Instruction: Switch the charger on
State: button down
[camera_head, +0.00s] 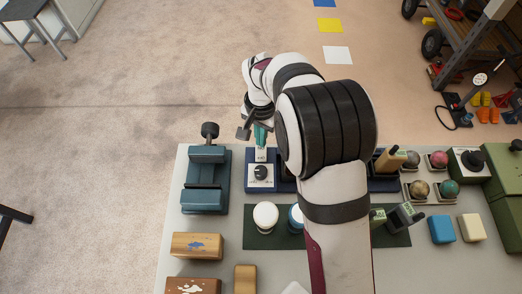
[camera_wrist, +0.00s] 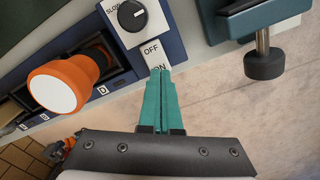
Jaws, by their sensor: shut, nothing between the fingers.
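The charger is a dark-blue unit with a pale panel (camera_head: 261,184) near the table's far edge. It also shows in the wrist view (camera_wrist: 175,48), with a black dial (camera_wrist: 131,16) marked SLOW and a white switch plate (camera_wrist: 151,49) marked OFF and ON. My gripper (camera_wrist: 161,73) has teal fingers, shut and empty, their tips at the plate between OFF and the partly covered ON. I cannot tell whether they touch it. In the head view my gripper (camera_head: 262,130) is at the charger's far side. The switch's position is unclear.
A blue-grey vise (camera_head: 205,198) stands close left of the charger. A green mat (camera_head: 256,238) with a white-topped item (camera_head: 265,215) lies nearer. My arm hides part of the table.

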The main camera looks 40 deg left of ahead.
jog(key=shift+f, duration=0.95)
dwell(0.8)
jog(key=shift+r, duration=3.5)
